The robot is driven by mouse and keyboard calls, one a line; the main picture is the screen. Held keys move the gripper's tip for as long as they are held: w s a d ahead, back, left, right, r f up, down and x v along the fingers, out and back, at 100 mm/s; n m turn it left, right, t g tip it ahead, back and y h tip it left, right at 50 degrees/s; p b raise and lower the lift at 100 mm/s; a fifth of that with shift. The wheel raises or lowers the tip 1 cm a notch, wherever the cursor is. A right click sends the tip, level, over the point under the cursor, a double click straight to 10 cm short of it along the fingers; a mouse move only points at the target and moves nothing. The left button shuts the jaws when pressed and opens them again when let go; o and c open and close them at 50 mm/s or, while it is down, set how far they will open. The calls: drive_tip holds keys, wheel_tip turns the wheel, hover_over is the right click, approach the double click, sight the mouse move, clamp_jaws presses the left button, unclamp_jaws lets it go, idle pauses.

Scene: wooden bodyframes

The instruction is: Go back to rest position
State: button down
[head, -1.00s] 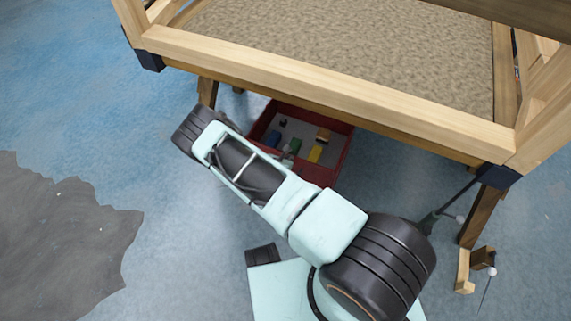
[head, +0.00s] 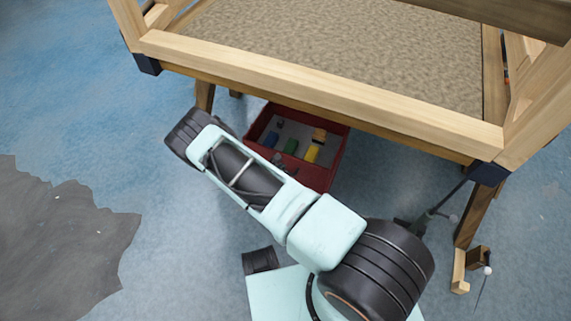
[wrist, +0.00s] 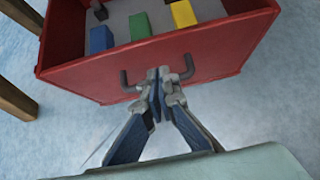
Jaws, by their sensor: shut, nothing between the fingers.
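My gripper (wrist: 158,92) is shut and empty in the wrist view. Its fingertips are in front of the red drawer (wrist: 205,50), close to the drawer's dark handle (wrist: 126,80); I cannot tell whether they touch it. In the head view my arm crosses the middle, and the gripper is hard to make out beside the drawer. The red drawer (head: 336,160) stands open below the wooden frame and holds coloured blocks. In the wrist view a blue block (wrist: 101,39), a green block (wrist: 139,26) and a yellow block (wrist: 183,14) lie in it.
The wooden frame (head: 300,82) with a speckled top panel (head: 350,50) stands on wooden legs over the drawer. One leg (head: 474,215) is at the right, near a small wooden piece (head: 460,272). The blue floor at left is clear, with a grey patch (head: 60,240).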

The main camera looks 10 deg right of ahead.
drive_tip(key=p+v, duration=0.2)
drive_tip(key=v, duration=0.6)
drive_tip(key=shift+a+r, duration=0.15)
drive_tip(key=shift+r, duration=0.25)
